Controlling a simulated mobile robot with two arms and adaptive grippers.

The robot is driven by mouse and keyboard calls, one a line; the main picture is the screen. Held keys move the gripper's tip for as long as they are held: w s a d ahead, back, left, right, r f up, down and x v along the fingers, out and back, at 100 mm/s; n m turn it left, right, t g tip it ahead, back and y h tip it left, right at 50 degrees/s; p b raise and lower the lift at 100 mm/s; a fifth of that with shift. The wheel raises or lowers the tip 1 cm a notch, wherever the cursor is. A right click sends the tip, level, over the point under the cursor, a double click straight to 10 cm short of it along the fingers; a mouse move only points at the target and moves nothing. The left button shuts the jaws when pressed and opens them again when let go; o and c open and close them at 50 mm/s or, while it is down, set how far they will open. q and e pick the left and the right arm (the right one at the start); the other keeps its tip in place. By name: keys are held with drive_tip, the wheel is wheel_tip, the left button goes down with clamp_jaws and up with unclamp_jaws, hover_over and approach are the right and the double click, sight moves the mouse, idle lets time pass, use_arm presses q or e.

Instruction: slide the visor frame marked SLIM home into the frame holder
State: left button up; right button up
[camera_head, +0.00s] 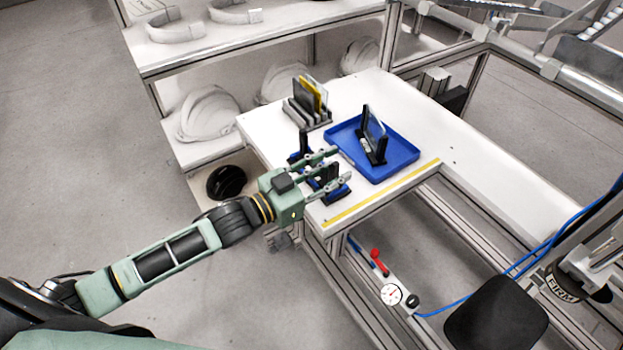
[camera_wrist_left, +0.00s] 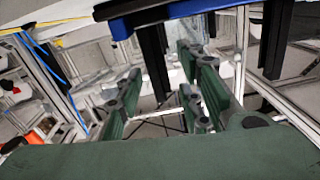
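My left gripper (camera_head: 332,168) is open at the table's near left edge, with its green fingers apart. It also shows open in the left wrist view (camera_wrist_left: 165,95). A blue and black fixture (camera_head: 335,192) stands at the fingers, partly hidden by them; its black uprights also show in the left wrist view (camera_wrist_left: 153,62). I cannot tell whether the fingers touch it. A clear panel in a black stand (camera_head: 374,140) is upright in the blue tray (camera_head: 402,155). Yellow and dark panels (camera_head: 312,95) stand in a grey slotted rack. No SLIM marking is readable. My right gripper is not seen.
The white table (camera_head: 480,165) is clear right of the tray. A yellow strip (camera_head: 380,193) runs along its front edge. White helmet shells (camera_head: 208,113) sit on the shelf behind at left. A dial gauge (camera_head: 391,294) and blue cable are below the table.

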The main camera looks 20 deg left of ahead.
use_arm(q)
drive_tip(key=v, duration=1.1)
drive_tip(key=shift+a, duration=0.1)
drive_tip(key=a+f+n+y, duration=0.1)
drive_tip(key=a+f+y, duration=0.1)
drive_tip(key=a+f, duration=0.35)
drive_tip(key=w+a+f+n+g+y, duration=0.1)
drive_tip(key=a+f+n+y, duration=0.15)
drive_tip(key=f, duration=0.55)
drive_tip(key=a+f+y, duration=0.2)
drive_tip(key=a+f, duration=0.1)
drive_tip(key=f, duration=0.4)
drive_tip(key=s+a+f+n+g+y, duration=0.15)
drive_tip(key=s+f, duration=0.25)
drive_tip(key=f, duration=0.4)
drive_tip(key=s+a+f+n+g+y, duration=0.15)
drive_tip(key=s+f, duration=0.25)
drive_tip(key=f, duration=0.5)
drive_tip(key=s+d+f+g+y, duration=0.15)
drive_tip(key=s+f+g, duration=0.35)
drive_tip(key=s+f, duration=0.85)
drive_tip(key=s+d+f+g, duration=0.2)
drive_tip(key=s+d+f, duration=0.1)
drive_tip(key=s, duration=0.5)
drive_tip(key=s+d+f+g, duration=0.2)
drive_tip(key=s+d, duration=0.3)
drive_tip(key=s, duration=0.4)
drive_tip(key=shift+d+f+g, duration=0.2)
drive_tip(key=shift+f+g, duration=0.1)
drive_tip(key=shift+f, duration=0.45)
